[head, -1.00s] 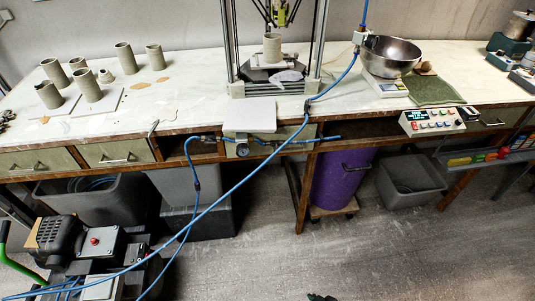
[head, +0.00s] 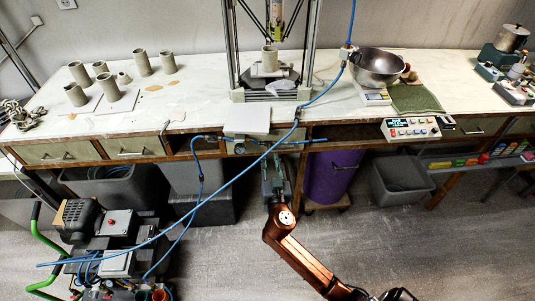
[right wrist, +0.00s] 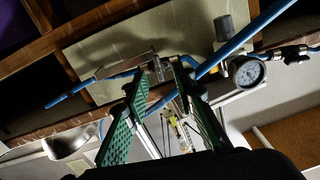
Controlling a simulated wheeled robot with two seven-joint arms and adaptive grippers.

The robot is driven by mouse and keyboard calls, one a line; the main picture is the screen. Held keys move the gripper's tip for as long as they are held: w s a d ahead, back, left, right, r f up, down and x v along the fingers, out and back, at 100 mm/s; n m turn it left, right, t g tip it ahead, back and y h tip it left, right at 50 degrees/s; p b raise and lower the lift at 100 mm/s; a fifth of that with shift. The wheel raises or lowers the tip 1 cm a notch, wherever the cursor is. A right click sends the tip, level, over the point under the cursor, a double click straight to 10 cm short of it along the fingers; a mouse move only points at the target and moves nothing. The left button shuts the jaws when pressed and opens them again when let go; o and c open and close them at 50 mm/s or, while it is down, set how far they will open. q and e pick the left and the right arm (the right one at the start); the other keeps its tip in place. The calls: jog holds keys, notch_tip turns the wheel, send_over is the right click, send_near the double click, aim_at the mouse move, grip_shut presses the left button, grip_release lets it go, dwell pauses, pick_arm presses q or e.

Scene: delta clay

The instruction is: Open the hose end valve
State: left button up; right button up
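The small metal hose end valve (right wrist: 160,69) sits on the blue hose (right wrist: 70,95) in front of a pale drawer in the right wrist view. In the head view it is too small to make out. My right gripper (head: 277,170) is below the bench's front edge in the head view. In the right wrist view its two green-padded fingers (right wrist: 157,75) are open, with the valve seen between or just beyond their tips. I cannot tell whether they touch it. My left gripper is in neither view.
A pressure gauge (right wrist: 247,72) is right of the fingers in the right wrist view. The drawer front (right wrist: 185,30) is close behind the valve. A blue hose (head: 225,185) crosses to the compressor (head: 85,220).

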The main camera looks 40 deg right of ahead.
aim_at(268, 150)
jog(key=shift+x, duration=1.8)
jog(key=shift+c, duration=0.7)
grip_shut()
jog(key=shift+a, duration=0.1)
